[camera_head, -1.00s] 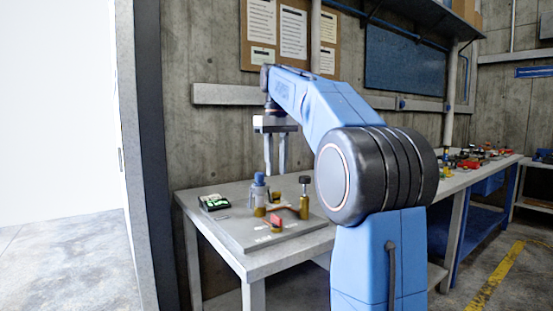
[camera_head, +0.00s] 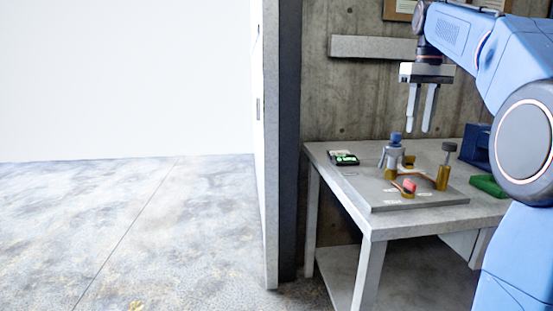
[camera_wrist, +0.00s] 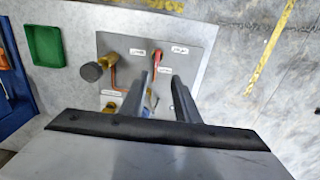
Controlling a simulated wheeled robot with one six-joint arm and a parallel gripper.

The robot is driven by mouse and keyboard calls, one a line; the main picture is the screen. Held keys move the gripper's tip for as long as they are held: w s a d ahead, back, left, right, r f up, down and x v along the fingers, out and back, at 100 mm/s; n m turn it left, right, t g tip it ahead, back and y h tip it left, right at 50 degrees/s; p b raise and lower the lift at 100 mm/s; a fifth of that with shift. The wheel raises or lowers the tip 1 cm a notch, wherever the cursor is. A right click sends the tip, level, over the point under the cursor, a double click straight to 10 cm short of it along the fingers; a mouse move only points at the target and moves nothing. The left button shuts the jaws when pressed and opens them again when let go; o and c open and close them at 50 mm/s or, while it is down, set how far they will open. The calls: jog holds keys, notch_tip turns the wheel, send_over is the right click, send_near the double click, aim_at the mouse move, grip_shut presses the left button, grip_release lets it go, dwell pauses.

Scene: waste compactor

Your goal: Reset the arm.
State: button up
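My gripper (camera_head: 418,130) hangs at the end of my blue arm, fingers pointing down above the worktable. Its two fingers are apart with nothing between them; they also show in the wrist view (camera_wrist: 164,84). Below it a grey board (camera_head: 376,203) lies on the table (camera_head: 330,165). The board carries a grey fitting with a blue top (camera_head: 396,142), a brass fitting with a dark knob (camera_head: 444,172) and a red piece (camera_head: 409,186). In the wrist view, the fingers partly cover the board (camera_wrist: 198,45).
A small black device with a green display (camera_head: 343,158) lies at the table's left. A green tray (camera_head: 488,186) and a blue object (camera_head: 476,145) stand at the right, partly behind my arm. A wall edge (camera_head: 271,150) borders the table. Open concrete floor (camera_head: 130,220) lies left.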

jog(key=s+a+f+t, duration=0.2)
jog(key=s+a+f, duration=0.8)
jog(key=s+f, duration=0.35)
jog(key=s+a+f+t, duration=0.1)
jog(key=s+a+f, duration=0.1)
jog(key=s+f, duration=0.6)
jog(key=s+a+f+t, duration=0.1)
jog(key=s+a+f, duration=0.2)
jog(key=s+f, duration=0.5)
notch_tip(320, 180, down, 5)
jog(key=shift+f+m+t, duration=0.1)
jog(key=shift+m+t, duration=0.2)
jog(key=shift+a, duration=0.1)
